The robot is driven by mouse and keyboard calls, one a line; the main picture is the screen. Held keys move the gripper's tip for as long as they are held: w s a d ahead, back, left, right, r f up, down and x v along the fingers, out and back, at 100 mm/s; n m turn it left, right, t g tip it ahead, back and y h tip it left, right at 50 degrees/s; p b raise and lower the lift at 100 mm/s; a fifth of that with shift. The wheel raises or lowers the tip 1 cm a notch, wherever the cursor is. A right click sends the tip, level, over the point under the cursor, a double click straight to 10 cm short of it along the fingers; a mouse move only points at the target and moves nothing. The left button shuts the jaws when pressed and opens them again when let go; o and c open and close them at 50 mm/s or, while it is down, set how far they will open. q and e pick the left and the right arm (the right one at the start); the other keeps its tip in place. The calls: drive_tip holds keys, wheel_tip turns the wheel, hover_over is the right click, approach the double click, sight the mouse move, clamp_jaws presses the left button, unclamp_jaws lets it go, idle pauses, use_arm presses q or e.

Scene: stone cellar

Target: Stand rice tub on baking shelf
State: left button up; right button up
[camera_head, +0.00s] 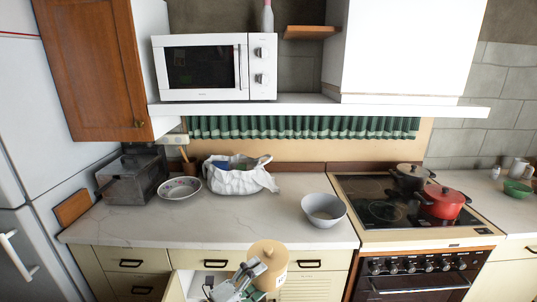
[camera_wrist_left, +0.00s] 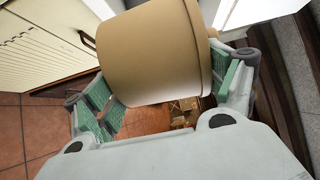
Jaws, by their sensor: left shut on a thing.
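The rice tub is a tan cylinder with a wider lid (camera_head: 268,254); it stands out in front of the worktop's front edge in the head view. My left gripper (camera_head: 256,278) is shut on it from below left. In the left wrist view the tub (camera_wrist_left: 155,55) fills the space between the two green-padded fingers (camera_wrist_left: 165,98), tilted in that picture. My right gripper is not in view.
The worktop (camera_head: 240,226) holds a grey bowl (camera_head: 324,211), a white bag (camera_head: 236,178), a patterned bowl (camera_head: 179,188) and a metal box (camera_head: 131,177). A red pot (camera_head: 443,203) sits on the stove. A microwave (camera_head: 210,68) stands on the white ledge (camera_head: 310,108). The worktop's front middle is clear.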

use_arm(q)
drive_tip(key=w+a+f+n+t+y, duration=0.1)
drive_tip(key=a+f+n+t+y, duration=0.2)
drive_tip(key=a, duration=0.3)
drive_tip(key=shift+a+f+n+t+y, duration=0.25)
drive_tip(key=shift+n+t+y, duration=0.15)
drive_tip(key=shift+y, duration=0.4)
drive_tip(key=shift+a, duration=0.25)
drive_tip(key=s+a+f+n+t+y, duration=0.1)
drive_tip(key=a+f+n+y, duration=0.1)
drive_tip(key=a, duration=0.4)
drive_tip(key=s+a+f+n+t+y, duration=0.1)
drive_tip(key=s+a+f+n+y, duration=0.1)
drive_tip(key=a+n+y, duration=0.2)
drive_tip(key=shift+s+a+f+t+y, duration=0.15)
drive_tip(key=shift+s+a+t+y, duration=0.15)
drive_tip(key=shift+a+y, duration=0.9)
drive_tip(key=shift+d+y, duration=0.3)
drive_tip(key=shift+d, duration=0.05)
